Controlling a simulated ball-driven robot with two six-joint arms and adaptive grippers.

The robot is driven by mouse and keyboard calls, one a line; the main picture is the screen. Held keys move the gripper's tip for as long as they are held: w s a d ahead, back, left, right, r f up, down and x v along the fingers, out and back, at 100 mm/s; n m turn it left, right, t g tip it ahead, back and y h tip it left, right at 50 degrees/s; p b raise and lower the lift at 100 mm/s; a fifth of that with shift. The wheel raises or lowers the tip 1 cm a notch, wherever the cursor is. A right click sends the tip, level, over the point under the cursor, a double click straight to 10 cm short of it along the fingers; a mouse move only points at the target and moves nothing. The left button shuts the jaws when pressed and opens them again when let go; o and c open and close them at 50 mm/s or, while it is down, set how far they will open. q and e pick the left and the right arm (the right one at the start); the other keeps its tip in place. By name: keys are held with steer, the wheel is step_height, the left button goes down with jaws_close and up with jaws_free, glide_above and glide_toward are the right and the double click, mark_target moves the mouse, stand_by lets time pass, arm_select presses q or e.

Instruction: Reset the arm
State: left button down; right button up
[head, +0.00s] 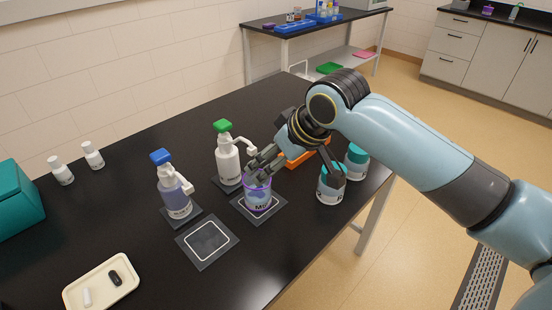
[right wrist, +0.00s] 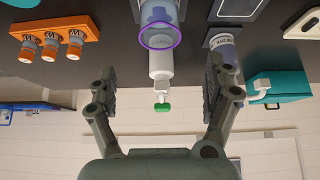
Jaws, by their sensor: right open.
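My right gripper (head: 297,174) is open over the black bench, its two fingers spread wide. It also shows in the right wrist view (right wrist: 160,78), with nothing between its fingers. A clear beaker with a purple rim (head: 257,194) stands upright on a dark mat with a white outline (head: 270,213). One finger is close to the beaker in the head view, and I cannot tell whether they touch. In the wrist view the beaker (right wrist: 159,32) lies beyond the fingertips. Behind it stands a white dispenser with a green top (head: 227,152). My left gripper is not in view.
A blue-topped dispenser (head: 172,187) stands left of the beaker. A mat with nothing on it (head: 208,243) lies in front. Teal-lidded jars (head: 330,187) and an orange rack (head: 297,158) are near the right finger. A cream tray (head: 124,266) and teal box (head: 16,200) are at left.

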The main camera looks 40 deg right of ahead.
steer(key=s+a+r+g+h, duration=0.1)
steer(key=s+a+g, duration=0.1)
steer(key=s, duration=0.8)
steer(key=s+a+r+g, duration=0.1)
steer(key=s+a+r, duration=0.1)
steer(key=s, duration=0.8)
step_height(320, 180, down, 36)
steer(key=s+d+g+b, duration=0.1)
steer(key=d+b, duration=0.2)
steer(key=b, duration=0.8)
steer(key=s+f+b, duration=0.4)
steer(key=s+f, duration=0.5)
steer(key=f, duration=0.4)
steer(key=s+f+g+b, duration=0.1)
steer(key=s+f+b, duration=0.4)
steer(key=s+f, duration=0.5)
step_height(320, 180, down, 4)
steer(key=shift+s+d+m+g, duration=0.15)
steer(key=shift+d+m+g, duration=0.15)
steer(key=shift+d, duration=0.05)
